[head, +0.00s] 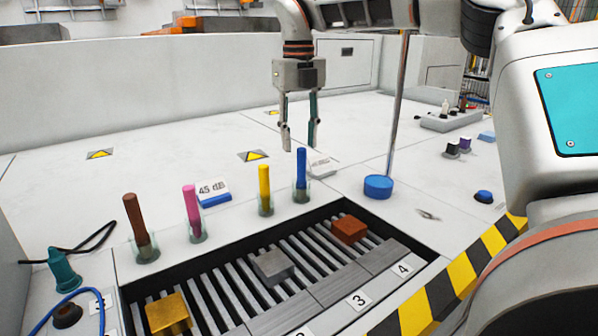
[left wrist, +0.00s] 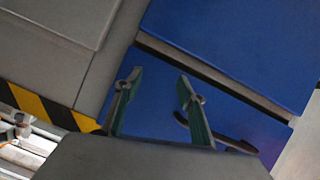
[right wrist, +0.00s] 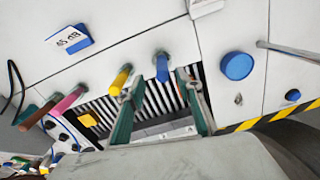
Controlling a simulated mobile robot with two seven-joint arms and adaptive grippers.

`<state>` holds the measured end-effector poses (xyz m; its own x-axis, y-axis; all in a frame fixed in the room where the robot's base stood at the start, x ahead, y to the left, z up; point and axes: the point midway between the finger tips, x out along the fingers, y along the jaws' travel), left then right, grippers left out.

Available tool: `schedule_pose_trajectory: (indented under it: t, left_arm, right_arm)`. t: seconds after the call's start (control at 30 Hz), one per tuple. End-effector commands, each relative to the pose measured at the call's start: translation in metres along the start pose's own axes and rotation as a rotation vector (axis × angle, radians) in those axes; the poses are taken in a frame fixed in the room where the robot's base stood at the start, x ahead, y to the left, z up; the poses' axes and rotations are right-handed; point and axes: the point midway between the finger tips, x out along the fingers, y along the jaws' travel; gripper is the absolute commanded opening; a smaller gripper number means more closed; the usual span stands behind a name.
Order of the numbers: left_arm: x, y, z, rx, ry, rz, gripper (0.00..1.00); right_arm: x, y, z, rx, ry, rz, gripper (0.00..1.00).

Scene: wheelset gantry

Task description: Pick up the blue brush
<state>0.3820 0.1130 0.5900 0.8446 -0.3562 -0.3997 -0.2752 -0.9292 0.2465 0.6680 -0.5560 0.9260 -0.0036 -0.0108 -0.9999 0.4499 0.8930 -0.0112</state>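The blue brush (head: 301,172) stands upright in a small clear cup (head: 301,195) at the right end of a row of brushes. My right gripper (head: 300,146) is open and empty, pointing down, with its fingertips just above the blue brush's top in the head view. In the right wrist view the blue brush (right wrist: 162,68) shows between and slightly beyond the two spread fingertips (right wrist: 158,82); the fingers do not appear to touch it. My left gripper (left wrist: 158,84) is open and empty, facing blue panels (left wrist: 235,45); it is not in the head view.
Yellow (head: 264,188), pink (head: 191,208) and brown (head: 137,222) brushes stand left of the blue one. A slatted recess (head: 235,297) with several blocks lies in front. A blue round base with a pole (head: 378,187) stands to the right. A 45 dB sign (head: 213,189) sits behind.

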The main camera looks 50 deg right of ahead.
Motion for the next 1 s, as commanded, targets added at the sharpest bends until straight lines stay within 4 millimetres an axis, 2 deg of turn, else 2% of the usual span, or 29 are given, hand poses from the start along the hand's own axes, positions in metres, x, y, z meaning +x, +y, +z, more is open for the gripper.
schedule_pose_trajectory:
  t: [0.53, 0.87, 0.9, 1.0]
  left_arm:
    - [0.003, 0.021, 0.015, -0.206, 0.012, 0.025, 0.4]
    - [0.004, 0.025, 0.012, -0.237, 0.024, 0.031, 0.4]
    - [0.004, 0.025, 0.011, -0.237, 0.025, 0.031, 0.4]
    - [0.004, 0.025, 0.011, -0.237, 0.025, 0.031, 0.4]
  right_arm:
    - [0.071, -0.004, 0.0, -0.001, 0.01, -0.001, 0.35]
    - [0.075, -0.004, 0.0, 0.0, 0.001, 0.001, 0.35]
    - [0.075, -0.004, 0.0, 0.0, 0.001, 0.001, 0.33]
    - [0.075, -0.004, 0.0, 0.0, 0.001, 0.0, 0.07]
